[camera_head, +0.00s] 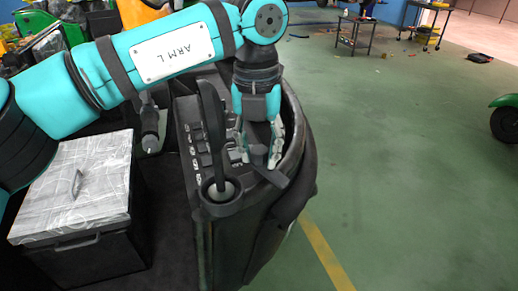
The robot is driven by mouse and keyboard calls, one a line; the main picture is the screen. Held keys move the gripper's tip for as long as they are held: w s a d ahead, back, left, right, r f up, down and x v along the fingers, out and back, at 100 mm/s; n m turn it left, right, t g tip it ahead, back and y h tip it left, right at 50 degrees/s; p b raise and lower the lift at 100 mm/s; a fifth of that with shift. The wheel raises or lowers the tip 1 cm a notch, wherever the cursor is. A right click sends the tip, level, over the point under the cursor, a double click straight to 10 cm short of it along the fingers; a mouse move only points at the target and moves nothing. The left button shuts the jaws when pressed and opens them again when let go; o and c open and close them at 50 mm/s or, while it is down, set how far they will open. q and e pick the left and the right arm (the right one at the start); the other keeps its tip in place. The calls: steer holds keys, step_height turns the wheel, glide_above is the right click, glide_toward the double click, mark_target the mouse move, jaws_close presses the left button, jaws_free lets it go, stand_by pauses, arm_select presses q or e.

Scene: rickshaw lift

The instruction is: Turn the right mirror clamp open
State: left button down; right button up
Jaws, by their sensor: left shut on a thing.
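My left gripper (260,152) points down at the inner right side of the dark vehicle body. Its fingers are shut on a short dark round knob. The dark knob, which looks like the mirror clamp (258,156), shows between the fingertips. A flat dark lever (275,179) reaches from beside the knob toward the lower right. The fingers partly hide the knob's sides, and I cannot tell how far the clamp is turned. No mirror can be made out. My right gripper is not in view.
A tall black lever (213,125) stands in a round cup just left of the gripper. The curved dark rim (302,150) runs close on the right. A dark box with a wrapped grey lid (78,185) stands at left. Green floor (410,170) is open at right.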

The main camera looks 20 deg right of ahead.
mark_target(257, 150)
arm_select(q)
steer(key=c, duration=1)
jaws_free()
steer(key=shift+r, duration=0.2)
step_height(257, 150, up, 12)
steer(key=shift+a+f, duration=0.1)
steer(key=shift+f, duration=0.1)
